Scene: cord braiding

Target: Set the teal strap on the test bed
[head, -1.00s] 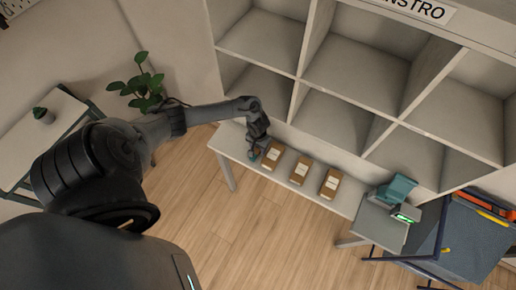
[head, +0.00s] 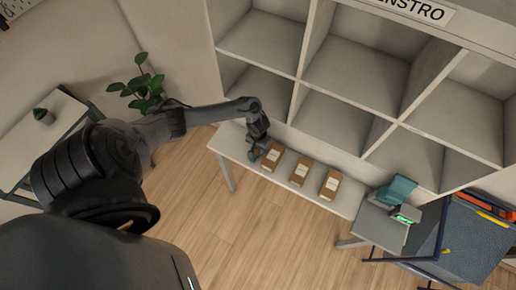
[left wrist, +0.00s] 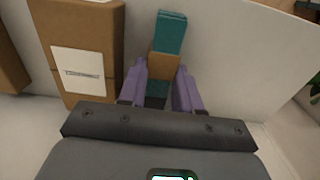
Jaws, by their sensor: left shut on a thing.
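The teal strap (left wrist: 169,36), with a brown band around it, stands upright between the purple fingers of my left gripper (left wrist: 160,88) in the left wrist view. The fingers are shut on it. In the head view my left gripper (head: 256,152) is low at the left end of the narrow white bench, and only a speck of the teal strap (head: 253,158) shows. A grey stand with a green-lit display (head: 378,222) at the bench's right end may be the test bed; I cannot tell for sure. My right gripper is not in view.
Several brown labelled boxes (head: 300,172) stand in a row on the white bench (head: 232,150), right beside my left gripper. Grey shelving (head: 350,125) rises behind. A teal device (head: 398,188) sits behind the display. A blue bin (head: 470,235) stands far right.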

